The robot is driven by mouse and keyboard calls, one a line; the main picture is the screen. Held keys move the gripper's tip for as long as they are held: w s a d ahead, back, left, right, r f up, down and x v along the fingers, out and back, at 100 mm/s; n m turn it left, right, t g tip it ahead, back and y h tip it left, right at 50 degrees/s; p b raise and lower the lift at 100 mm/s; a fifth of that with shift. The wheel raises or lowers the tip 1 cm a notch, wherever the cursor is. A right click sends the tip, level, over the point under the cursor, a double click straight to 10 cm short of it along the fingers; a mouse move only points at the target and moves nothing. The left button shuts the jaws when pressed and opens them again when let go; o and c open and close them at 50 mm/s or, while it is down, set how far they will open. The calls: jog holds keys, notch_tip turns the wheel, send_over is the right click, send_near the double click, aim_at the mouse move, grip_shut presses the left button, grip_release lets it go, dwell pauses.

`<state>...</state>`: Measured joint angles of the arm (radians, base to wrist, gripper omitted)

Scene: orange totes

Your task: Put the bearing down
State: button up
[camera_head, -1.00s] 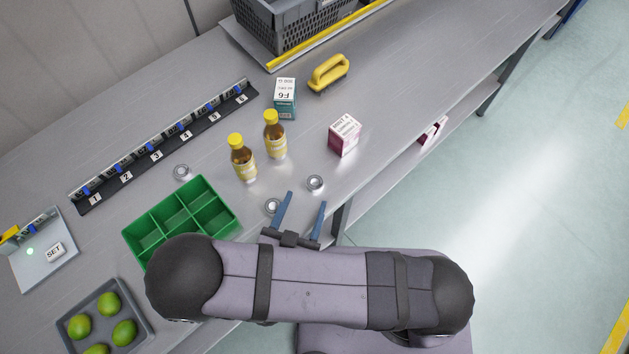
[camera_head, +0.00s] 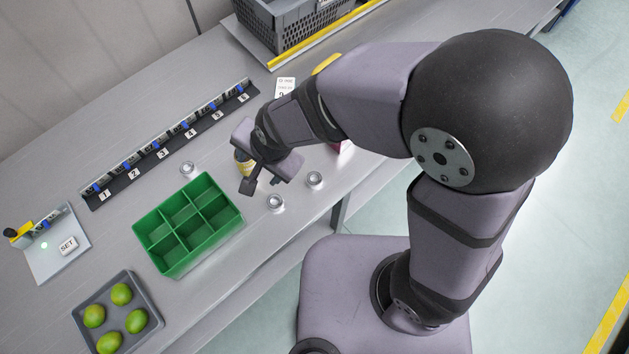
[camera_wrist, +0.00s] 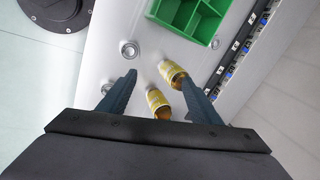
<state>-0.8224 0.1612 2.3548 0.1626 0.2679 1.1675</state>
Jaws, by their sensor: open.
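Three metal ring bearings lie on the grey bench in the head view. One bearing (camera_head: 187,168) is behind the green divided bin (camera_head: 188,225), another bearing (camera_head: 275,202) is right of the bin, and a third bearing (camera_head: 314,179) is farther right. My gripper (camera_head: 262,183) is above the bench by the bottles, pointing down. In the wrist view, its fingers (camera_wrist: 159,79) are spread with nothing held between them. One bearing (camera_wrist: 129,48) shows clear beyond the left finger; another (camera_wrist: 107,87) is partly hidden behind that finger.
A numbered rack (camera_head: 165,145), a SET panel (camera_head: 55,245), a tray of green fruit (camera_head: 150,305) and a grey basket (camera_head: 290,28) are around. My arm hides most of the pink box.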

aim_at(314, 178)
jog(key=w+d+f+h+b, duration=0.1)
jog(key=d+f, duration=0.1)
jog(key=d, duration=0.1)
jog(key=w+d+f+h+b, duration=0.1)
jog(key=w+d+f+b, duration=0.1)
jog(key=d+f, duration=0.1)
jog(key=w+d+f+n+g+h+b, duration=0.1)
jog(key=w+d+f+h, duration=0.1)
jog(key=d, duration=0.3)
jog(key=shift+f+b, duration=0.4)
jog(key=shift+f, duration=0.25)
jog(key=shift+f+p, duration=0.3)
jog(key=shift+f, duration=0.75)
jog(key=shift+d+f, duration=0.1)
jog(key=shift+w+f+p, duration=0.2)
jog(key=shift+f+p, duration=0.25)
jog(key=shift+f, duration=0.8)
jog(key=shift+w+f+p, duration=0.2)
jog(key=shift+f+p, duration=0.2)
jog(key=shift+f, duration=0.8)
jog(key=c, duration=1.3)
jog(key=shift+r, duration=0.15)
jog(key=shift+r+b, duration=0.85)
jog(key=shift+r, duration=4.1)
